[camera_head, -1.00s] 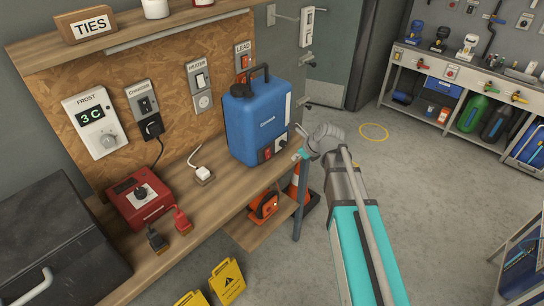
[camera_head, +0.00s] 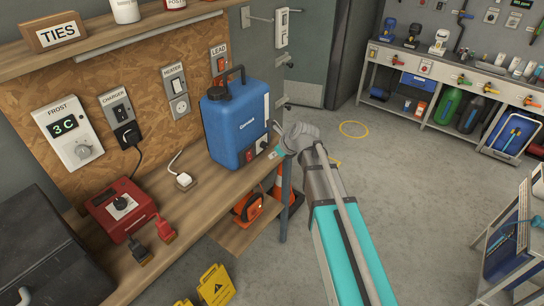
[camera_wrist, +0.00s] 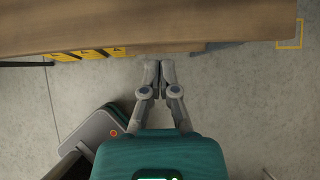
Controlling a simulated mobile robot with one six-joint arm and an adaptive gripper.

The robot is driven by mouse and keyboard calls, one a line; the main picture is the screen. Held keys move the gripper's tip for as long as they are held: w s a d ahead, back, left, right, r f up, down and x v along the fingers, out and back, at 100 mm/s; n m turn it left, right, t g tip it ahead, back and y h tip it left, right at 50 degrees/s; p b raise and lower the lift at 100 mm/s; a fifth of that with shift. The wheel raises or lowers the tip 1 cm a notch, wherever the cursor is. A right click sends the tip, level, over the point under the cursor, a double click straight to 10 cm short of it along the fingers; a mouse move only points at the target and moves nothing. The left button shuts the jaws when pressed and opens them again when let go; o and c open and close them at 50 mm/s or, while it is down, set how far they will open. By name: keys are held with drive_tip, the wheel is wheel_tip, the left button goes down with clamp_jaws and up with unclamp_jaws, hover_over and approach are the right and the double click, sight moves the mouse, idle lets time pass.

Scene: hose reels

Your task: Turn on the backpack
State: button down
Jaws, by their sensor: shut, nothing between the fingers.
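The blue backpack (camera_head: 232,128) stands upright on the wooden bench, with a black handle on top. On its lower front are a red switch (camera_head: 249,156) and a dark round fitting beside it. My gripper (camera_head: 274,154) is just right of the backpack's lower front in the head view; whether it touches I cannot tell. In the wrist view my gripper (camera_wrist: 160,68) is shut and empty, its fingertips together over the floor near the bench edge. The backpack is not visible in the wrist view.
The bench (camera_head: 192,205) carries a white plug (camera_head: 184,180) and a red box (camera_head: 122,208) with plugs. An orange reel (camera_head: 248,207) sits on a lower shelf, by a cone. Yellow signs (camera_head: 215,286) stand below. Open floor lies right of my arm.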

sight(249, 156)
drive_tip(key=b+x, duration=0.7)
drive_tip(key=x, duration=0.2)
drive_tip(key=shift+w+f, duration=0.1)
drive_tip(key=shift+f, duration=0.05)
drive_tip(key=shift+w+a, duration=1.15)
drive_tip(key=shift+a, duration=0.3)
drive_tip(key=shift+d, duration=0.15)
